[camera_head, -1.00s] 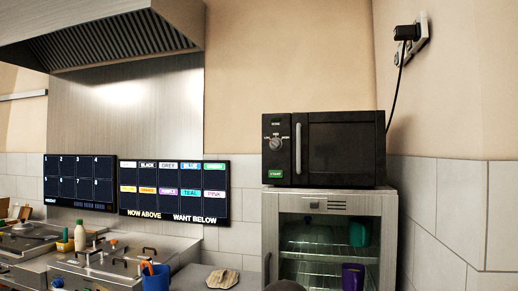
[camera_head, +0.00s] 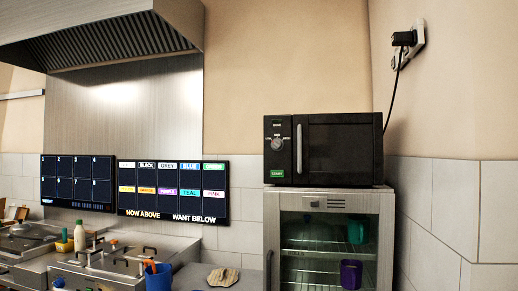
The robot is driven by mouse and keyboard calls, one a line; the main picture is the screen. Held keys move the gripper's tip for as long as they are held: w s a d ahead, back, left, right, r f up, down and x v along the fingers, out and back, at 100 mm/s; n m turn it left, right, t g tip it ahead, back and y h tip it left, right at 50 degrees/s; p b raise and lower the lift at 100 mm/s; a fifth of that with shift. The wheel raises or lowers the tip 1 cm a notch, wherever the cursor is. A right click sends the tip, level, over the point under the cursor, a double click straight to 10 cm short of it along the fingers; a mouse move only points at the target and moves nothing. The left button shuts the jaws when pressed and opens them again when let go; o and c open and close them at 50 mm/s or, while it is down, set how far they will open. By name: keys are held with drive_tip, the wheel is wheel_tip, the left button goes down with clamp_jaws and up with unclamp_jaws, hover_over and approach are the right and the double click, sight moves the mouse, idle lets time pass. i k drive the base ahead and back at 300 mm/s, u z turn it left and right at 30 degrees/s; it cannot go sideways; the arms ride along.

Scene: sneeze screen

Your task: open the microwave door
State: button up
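The black microwave (camera_head: 325,149) stands on top of a steel glass-front cabinet (camera_head: 329,204). Its door (camera_head: 341,149) is shut. A vertical silver handle (camera_head: 299,148) runs along the door's left edge. To the left of the handle is the control panel, with a round dial (camera_head: 277,143) and a green button (camera_head: 277,173). My gripper is not in view, so I cannot see where it is relative to the handle.
A black plug with a cord (camera_head: 404,38) is on the right wall. Two dark screens (camera_head: 173,190) hang to the left. The counter (camera_head: 120,270) at lower left holds fryers, a yellow bottle (camera_head: 79,236) and a blue cup (camera_head: 158,276). Cups stand inside the cabinet.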

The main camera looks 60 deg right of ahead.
sight(338, 149)
drive_tip(key=i, duration=1.45)
drive_tip(key=z, duration=2.65)
